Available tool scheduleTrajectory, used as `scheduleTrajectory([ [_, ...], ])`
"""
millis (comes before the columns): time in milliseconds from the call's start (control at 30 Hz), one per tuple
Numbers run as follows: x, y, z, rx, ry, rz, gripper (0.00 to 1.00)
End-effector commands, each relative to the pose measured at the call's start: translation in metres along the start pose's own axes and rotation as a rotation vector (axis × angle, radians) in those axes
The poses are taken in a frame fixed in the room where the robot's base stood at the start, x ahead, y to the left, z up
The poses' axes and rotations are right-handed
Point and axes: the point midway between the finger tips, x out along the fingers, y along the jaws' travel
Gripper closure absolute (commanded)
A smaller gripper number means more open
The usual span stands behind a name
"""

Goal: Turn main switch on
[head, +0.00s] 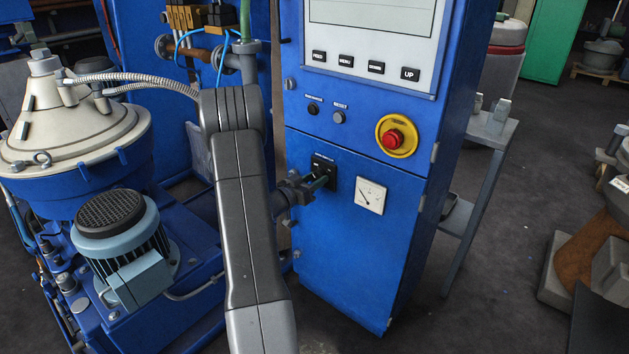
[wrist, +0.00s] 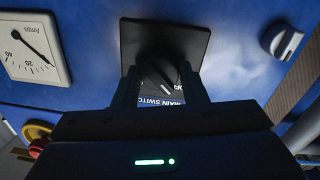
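The main switch (head: 325,166) is a black rotary knob on a dark square plate on the front of the blue cabinet. In the wrist view the switch (wrist: 160,50) is straight ahead, with part of a "MAIN SWITCH" label showing below it. My gripper (head: 318,184) is at the switch, reaching in from the left in the head view. In the wrist view my gripper's (wrist: 160,78) two dark fingers stand apart, one on each side of the knob. I see no clear contact. The fingers hide part of the knob and label.
A red emergency button (head: 393,139) on a yellow ring sits up and right of the switch. A gauge (head: 370,195) is just right of it. Two small knobs (head: 313,108) and a button panel (head: 365,65) are above. The separator with its motor (head: 118,235) stands left.

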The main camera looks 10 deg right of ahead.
Motion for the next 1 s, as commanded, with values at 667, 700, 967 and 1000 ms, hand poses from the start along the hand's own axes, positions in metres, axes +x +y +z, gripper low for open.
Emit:
scheduleTrajectory([
  [667, 0.0001, -0.0005, 0.0027, 0.227, -0.014, -0.002, 0.84],
  [700, 0.0001, -0.0005, 0.0027, 0.263, -0.016, -0.002, 0.84],
  [967, 0.0001, -0.0005, 0.0028, 0.508, -0.031, -0.006, 0.84],
  [1000, 0.0001, -0.0004, 0.0028, 0.546, -0.033, -0.006, 0.84],
])
